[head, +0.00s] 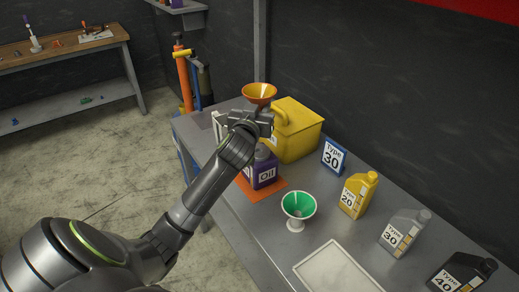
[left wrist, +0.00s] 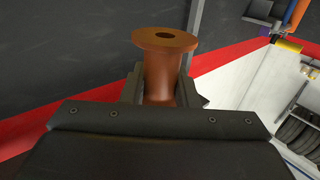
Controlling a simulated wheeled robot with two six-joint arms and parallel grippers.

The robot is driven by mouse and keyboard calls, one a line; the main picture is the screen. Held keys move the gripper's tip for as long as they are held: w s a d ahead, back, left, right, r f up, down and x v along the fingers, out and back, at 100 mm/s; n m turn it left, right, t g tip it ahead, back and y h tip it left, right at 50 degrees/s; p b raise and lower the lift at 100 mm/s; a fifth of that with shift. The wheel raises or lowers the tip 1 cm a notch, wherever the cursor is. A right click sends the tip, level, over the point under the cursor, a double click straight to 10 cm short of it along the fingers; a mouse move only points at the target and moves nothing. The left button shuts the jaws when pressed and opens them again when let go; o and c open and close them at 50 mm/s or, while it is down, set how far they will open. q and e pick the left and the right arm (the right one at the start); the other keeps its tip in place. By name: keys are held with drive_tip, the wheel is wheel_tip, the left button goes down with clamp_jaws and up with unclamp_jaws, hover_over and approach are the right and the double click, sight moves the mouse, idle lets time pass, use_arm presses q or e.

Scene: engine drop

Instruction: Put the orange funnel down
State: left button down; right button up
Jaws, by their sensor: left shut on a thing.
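The orange funnel (head: 259,92) is upright with its wide mouth facing up, above the far part of the grey workbench (head: 245,222). My left gripper (head: 256,122) is just under its cone, shut on its stem. In the left wrist view the funnel (left wrist: 165,62) shows as an orange-brown stem with a round flanged end, between the two dark fingers of my left gripper (left wrist: 160,92). The funnel appears held above the bench, but the gap below it is hidden by my arm. My right gripper is not in view.
A yellow canister (head: 300,136) stands right beside the gripper. A purple oil jug (head: 265,172) stands on an orange mat (head: 270,195).

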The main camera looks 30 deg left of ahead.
use_arm(q)
wheel_tip(320, 180, down, 9)
drive_tip(key=shift+f+p, duration=0.2)
drive_tip(key=shift+p, duration=0.2)
drive_tip(key=shift+f, duration=0.15)
drive_tip(key=shift+f+b, duration=0.3)
drive_tip(key=shift+b, duration=0.05)
drive_tip(key=c, duration=1.1)
unclamp_jaws()
